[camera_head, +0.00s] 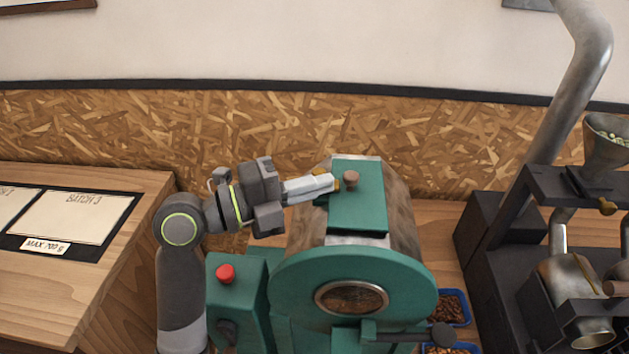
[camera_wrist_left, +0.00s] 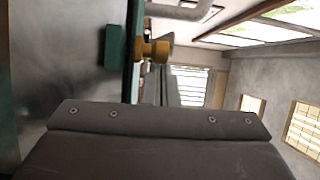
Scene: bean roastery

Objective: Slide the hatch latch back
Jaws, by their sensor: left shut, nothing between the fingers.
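The green hatch (camera_head: 362,212) lies closed on top of the roaster drum, with a brown round knob (camera_head: 350,178) on it. My left gripper (camera_head: 335,183) is shut and empty, its fingertips at the hatch's left edge, just left of that knob. Small yellow parts show around the fingertips, probably the latch, largely hidden by the fingers; I cannot tell whether they touch. In the left wrist view a yellow knob (camera_wrist_left: 154,50) sticks out beside a green edge and a small green block (camera_wrist_left: 116,47). My right gripper is in neither view.
The green roaster front (camera_head: 290,285) has a round window, and a red button (camera_head: 225,273) sits on the box to its left. A wooden counter with cards (camera_head: 75,228) is at left. Dark machinery (camera_head: 490,235) with a pipe stands at right. Blue trays of beans (camera_head: 465,322) lie low right.

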